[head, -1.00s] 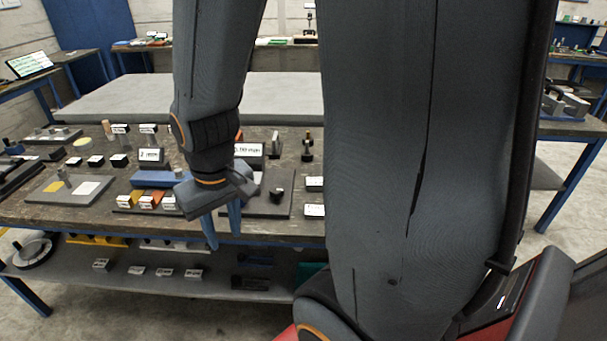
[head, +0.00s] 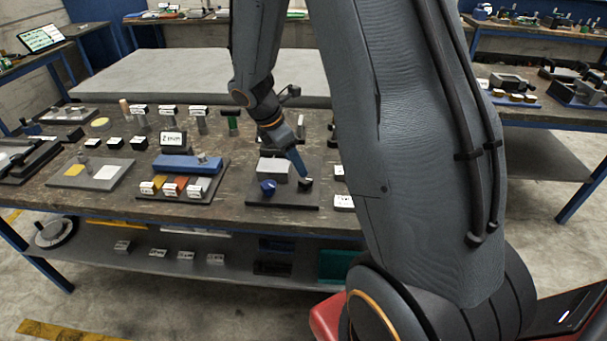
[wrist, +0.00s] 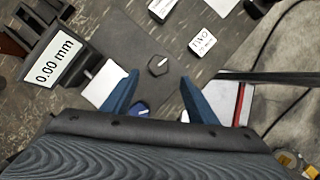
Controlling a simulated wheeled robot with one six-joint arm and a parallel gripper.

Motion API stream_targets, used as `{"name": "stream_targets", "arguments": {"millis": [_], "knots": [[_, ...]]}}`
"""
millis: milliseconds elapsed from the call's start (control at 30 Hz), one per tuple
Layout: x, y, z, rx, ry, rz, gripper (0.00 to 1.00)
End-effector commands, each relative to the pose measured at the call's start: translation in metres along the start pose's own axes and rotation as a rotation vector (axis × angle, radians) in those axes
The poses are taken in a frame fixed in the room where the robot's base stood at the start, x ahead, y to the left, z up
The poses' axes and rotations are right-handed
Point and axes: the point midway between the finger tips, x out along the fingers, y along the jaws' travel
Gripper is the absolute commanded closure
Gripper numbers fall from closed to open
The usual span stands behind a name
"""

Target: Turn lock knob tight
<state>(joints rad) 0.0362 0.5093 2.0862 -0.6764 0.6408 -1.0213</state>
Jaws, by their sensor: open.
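A dark grey plate (head: 254,192) on the workbench bears a black knob (head: 305,184), a blue knob (head: 268,187) and a white block (head: 273,170). In the wrist view the black knob (wrist: 158,65) is six-sided with a white line on top, and the blue knob (wrist: 140,109) also has a white mark. No label shows which is the lock knob. My gripper (head: 305,174) has its blue fingers pointing down close above the black knob. In the wrist view my gripper (wrist: 160,78) is open and empty, with the black knob just beyond the gap between its fingertips.
A sign reading 0.00 mm (wrist: 55,62) stands left of the plate in the wrist view. White labelled blocks (wrist: 202,42) lie beyond the knob. Left on the bench, a blue block (head: 185,164) stands on a board. A lower shelf (head: 205,262) runs underneath.

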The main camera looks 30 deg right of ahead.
Motion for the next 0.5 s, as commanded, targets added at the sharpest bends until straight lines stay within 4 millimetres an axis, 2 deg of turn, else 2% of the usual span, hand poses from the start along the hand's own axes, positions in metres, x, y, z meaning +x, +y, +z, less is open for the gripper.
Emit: {"name": "stream_targets", "arguments": {"millis": [167, 500], "knots": [[0.015, 0.004, 0.001, -0.04, -0.011, 0.0, 0.47], [0.063, 0.003, 0.001, -0.036, -0.008, 0.0, 0.47]]}}
